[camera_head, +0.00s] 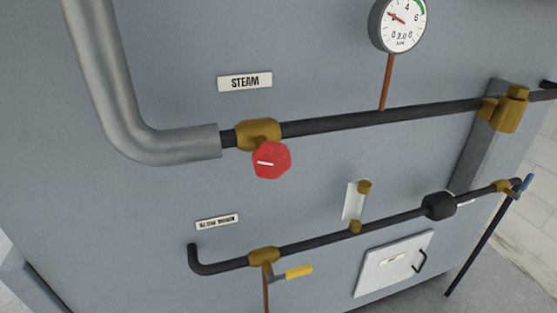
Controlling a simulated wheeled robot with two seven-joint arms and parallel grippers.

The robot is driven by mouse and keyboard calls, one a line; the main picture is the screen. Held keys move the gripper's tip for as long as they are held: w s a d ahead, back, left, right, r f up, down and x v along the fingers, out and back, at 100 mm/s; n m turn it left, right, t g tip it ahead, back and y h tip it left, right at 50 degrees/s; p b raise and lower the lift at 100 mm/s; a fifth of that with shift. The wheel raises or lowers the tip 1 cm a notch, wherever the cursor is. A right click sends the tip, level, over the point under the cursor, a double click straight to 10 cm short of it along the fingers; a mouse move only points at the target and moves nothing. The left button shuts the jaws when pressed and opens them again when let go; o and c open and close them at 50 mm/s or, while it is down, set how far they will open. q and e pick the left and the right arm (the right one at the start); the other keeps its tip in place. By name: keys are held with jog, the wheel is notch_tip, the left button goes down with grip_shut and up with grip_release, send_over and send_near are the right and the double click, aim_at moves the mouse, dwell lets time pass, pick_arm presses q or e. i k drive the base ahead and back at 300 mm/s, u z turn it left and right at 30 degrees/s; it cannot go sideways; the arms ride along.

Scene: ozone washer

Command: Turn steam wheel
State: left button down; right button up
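The steam wheel (272,160) is a red, many-sided knob with a short white mark across its middle. It sits on a brass valve body (258,133) on the upper dark pipe. A white label reading STEAM (245,82) is just above it on the grey panel. Nothing touches or covers the wheel. Neither of my grippers shows in the head view.
A thick grey pipe (118,110) bends in from the upper left. A pressure gauge (402,22) stands at the upper right. A lower pipe carries a yellow lever (294,272). A white hatch (394,262) with a black handle is at lower right. The space before the wheel looks clear.

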aim_at(273, 159)
jog(key=k, duration=0.9)
jog(key=u, duration=0.45)
jog(key=i, duration=0.3)
jog(key=u, duration=0.05)
